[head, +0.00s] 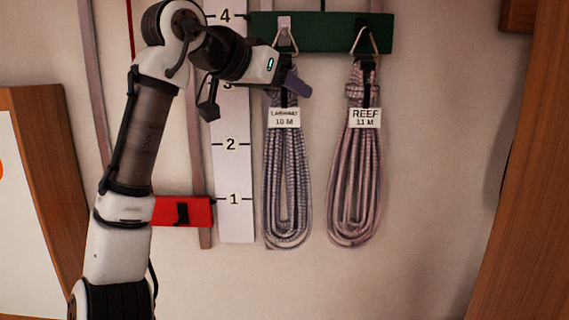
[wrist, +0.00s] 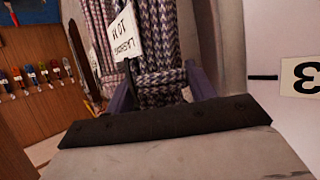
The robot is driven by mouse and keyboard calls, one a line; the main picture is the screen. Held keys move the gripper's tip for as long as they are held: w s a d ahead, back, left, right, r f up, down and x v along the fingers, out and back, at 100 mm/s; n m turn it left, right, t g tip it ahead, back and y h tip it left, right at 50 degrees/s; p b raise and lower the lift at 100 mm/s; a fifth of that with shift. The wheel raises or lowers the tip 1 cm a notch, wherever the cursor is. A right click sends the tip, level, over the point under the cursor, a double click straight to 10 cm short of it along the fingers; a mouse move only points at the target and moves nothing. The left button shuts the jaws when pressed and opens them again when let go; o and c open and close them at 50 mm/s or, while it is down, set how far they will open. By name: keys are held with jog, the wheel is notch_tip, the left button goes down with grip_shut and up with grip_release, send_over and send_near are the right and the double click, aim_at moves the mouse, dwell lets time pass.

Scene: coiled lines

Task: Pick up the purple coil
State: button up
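The purple coil (head: 286,185), a purple-and-grey line with a white tag ending in "10 M", hangs from the left hook of a green rail. In the wrist view the coil (wrist: 160,60) appears upside down, its wrapped neck between my two purple fingers. My gripper (head: 292,86) is at the coil's upper part, just above the tag, with one finger showing in front of the coil in the head view. The fingers are apart with the neck between them; I cannot tell whether they press on it. The coil still hangs straight down.
A pinkish coil (head: 355,185) tagged "REEF 11 M" hangs close on the right. The green rail (head: 330,33) is just above. A white numbered board (head: 233,170) and a red rail (head: 190,211) are to the left. Wooden panels stand at both sides.

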grip_shut()
jog(key=shift+r, duration=0.25)
jog(key=shift+r+b, duration=0.3)
jog(key=shift+r, duration=0.2)
jog(key=s+b, duration=0.6)
jog(key=s, duration=1.2)
jog(key=shift+b, duration=0.3)
